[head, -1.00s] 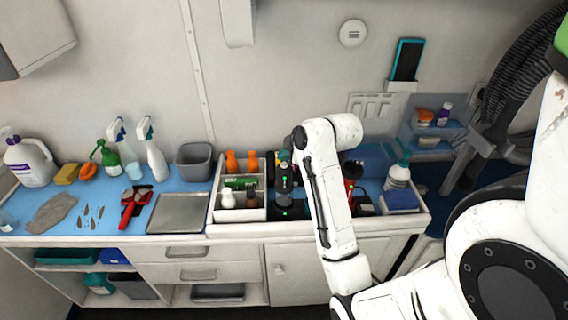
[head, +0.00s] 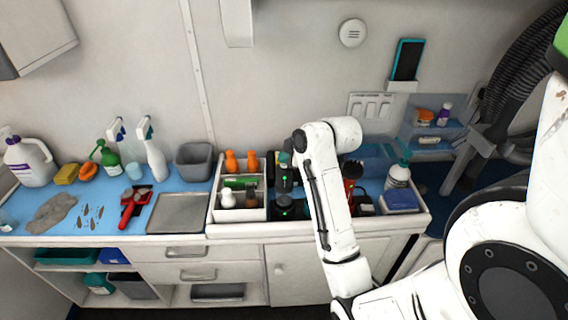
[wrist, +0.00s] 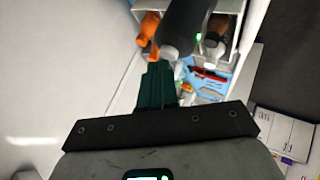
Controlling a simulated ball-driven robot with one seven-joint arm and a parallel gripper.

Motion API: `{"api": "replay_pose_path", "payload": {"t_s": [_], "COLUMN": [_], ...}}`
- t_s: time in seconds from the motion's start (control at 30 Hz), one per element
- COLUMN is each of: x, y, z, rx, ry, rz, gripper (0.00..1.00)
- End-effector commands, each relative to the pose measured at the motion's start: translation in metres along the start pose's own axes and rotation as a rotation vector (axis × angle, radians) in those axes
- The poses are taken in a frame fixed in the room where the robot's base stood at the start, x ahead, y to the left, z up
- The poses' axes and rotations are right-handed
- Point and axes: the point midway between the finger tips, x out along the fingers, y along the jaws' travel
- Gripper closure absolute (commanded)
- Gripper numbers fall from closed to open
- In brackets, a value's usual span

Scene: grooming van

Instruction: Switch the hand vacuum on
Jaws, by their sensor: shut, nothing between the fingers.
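A dark upright device with green lights (head: 285,183), which looks like the hand vacuum, stands in the caddy just left of my arm in the head view. In the wrist view a dark cylinder with a grey end (wrist: 184,28), probably the same device, is just beyond my fingertips. My gripper (wrist: 158,70) is shut and empty, its dark green fingers together close to the cylinder's end. I cannot tell whether they touch it. The switch cannot be made out.
Orange bottles (head: 231,161) and small bottles stand in the white caddy (head: 240,215) left of the device. A metal tray (head: 178,213) lies on the blue counter. The wall is close behind.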

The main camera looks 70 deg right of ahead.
Motion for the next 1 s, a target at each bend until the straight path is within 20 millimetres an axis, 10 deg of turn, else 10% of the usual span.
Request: {"api": "replay_pose_path", "payload": {"t_s": [1.0], "x": [-0.0065], "y": [0.0044], "z": [-0.0053], "rx": [0.000], "ry": [0.000], "rz": [-0.002], "gripper": [1.00]}}
